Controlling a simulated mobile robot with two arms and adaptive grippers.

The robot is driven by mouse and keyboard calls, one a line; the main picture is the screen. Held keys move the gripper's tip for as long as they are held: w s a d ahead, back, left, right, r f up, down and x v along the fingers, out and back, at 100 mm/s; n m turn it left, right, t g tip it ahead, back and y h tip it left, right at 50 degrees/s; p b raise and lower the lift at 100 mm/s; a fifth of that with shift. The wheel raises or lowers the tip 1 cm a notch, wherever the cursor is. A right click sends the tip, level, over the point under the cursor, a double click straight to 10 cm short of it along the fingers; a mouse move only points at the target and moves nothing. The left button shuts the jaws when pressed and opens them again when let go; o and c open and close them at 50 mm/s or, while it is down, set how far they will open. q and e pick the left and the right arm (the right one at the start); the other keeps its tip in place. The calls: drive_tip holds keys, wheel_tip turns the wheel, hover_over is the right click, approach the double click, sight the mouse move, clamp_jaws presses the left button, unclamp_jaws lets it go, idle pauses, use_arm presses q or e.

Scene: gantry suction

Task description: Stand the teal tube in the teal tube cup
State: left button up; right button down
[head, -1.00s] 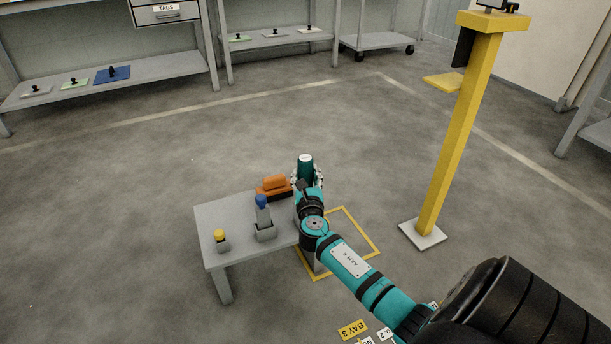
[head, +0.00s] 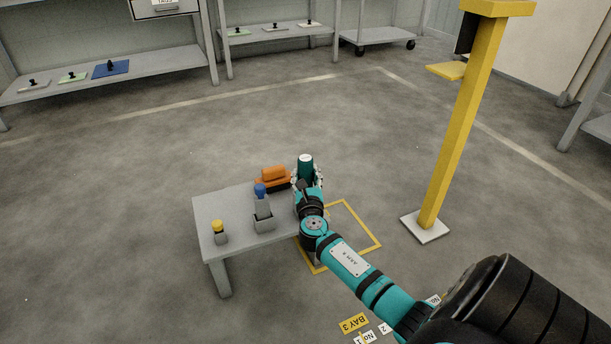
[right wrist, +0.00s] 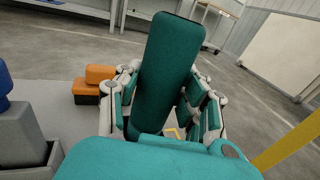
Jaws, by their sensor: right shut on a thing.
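The teal tube (head: 306,163) stands out above my right gripper (head: 307,180) at the far right end of the grey table (head: 217,203). In the right wrist view the teal tube (right wrist: 165,75) is between the fingers of my right gripper (right wrist: 170,105), which is shut on it. The tube looks slightly tilted there, and its lower end is hidden. I cannot make out the teal tube cup; my right arm covers part of the table's right end. My left gripper is not in view.
A yellow post (head: 458,130) stands at right. Shelves (head: 110,77) line the back.

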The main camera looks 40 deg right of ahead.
drive_tip(key=shift+f, duration=0.2)
drive_tip(key=c, duration=0.8)
unclamp_jaws()
drive_tip(key=shift+r, duration=0.15)
drive_tip(key=shift+c, duration=0.2)
drive_tip(key=shift+o, duration=0.6)
drive_tip(key=v, duration=1.2)
drive_tip(key=shift+w+a, duration=0.1)
drive_tip(key=shift+a, duration=0.05)
